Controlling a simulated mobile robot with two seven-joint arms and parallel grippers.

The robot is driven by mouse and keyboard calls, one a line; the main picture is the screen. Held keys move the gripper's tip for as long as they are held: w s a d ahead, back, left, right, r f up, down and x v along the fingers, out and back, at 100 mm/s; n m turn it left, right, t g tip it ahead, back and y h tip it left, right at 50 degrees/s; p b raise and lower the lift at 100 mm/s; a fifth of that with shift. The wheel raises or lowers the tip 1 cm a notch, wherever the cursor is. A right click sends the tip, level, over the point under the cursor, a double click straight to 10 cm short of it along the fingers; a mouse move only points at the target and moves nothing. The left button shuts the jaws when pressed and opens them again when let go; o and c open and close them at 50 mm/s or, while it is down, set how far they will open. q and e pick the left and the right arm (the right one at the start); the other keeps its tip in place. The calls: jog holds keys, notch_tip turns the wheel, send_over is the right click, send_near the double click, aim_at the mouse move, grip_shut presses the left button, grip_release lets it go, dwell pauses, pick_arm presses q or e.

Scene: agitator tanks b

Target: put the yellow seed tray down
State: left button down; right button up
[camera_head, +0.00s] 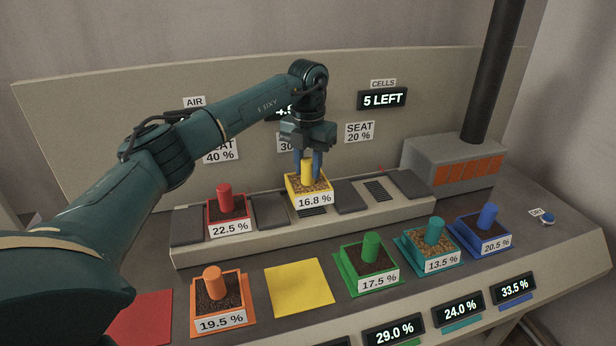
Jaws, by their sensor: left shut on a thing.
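The yellow seed tray (309,198) is a small square tray of seeds with an upright yellow peg and a label reading 16.8 %. My left gripper (306,172) is shut on that peg from above, its blue fingers on either side. The tray is at the middle of the raised seat bench (365,212), over a dark slotted vent that partly shows below it. I cannot tell whether it touches the bench. A flat yellow mat (299,287) lies bare on the table in front. My right gripper is not in view.
The red tray (228,214) sits on the bench to the left. Orange (218,292), green (368,264), teal (431,247) and blue trays (484,231) stand along the front. The red mat (142,318) is bare. A grey box (452,163) with a black pipe stands right.

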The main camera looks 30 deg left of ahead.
aim_at(308, 177)
pick_arm(q)
notch_tip(308, 177, down, 3)
jog(key=shift+r, duration=0.2)
jog(key=shift+f, duration=0.25)
jog(key=shift+f, duration=0.2)
jog(key=c, duration=1.1)
grip_release()
notch_tip(308, 177, up, 12)
jog(key=shift+r+b, duration=0.2)
jog(key=shift+b, duration=0.1)
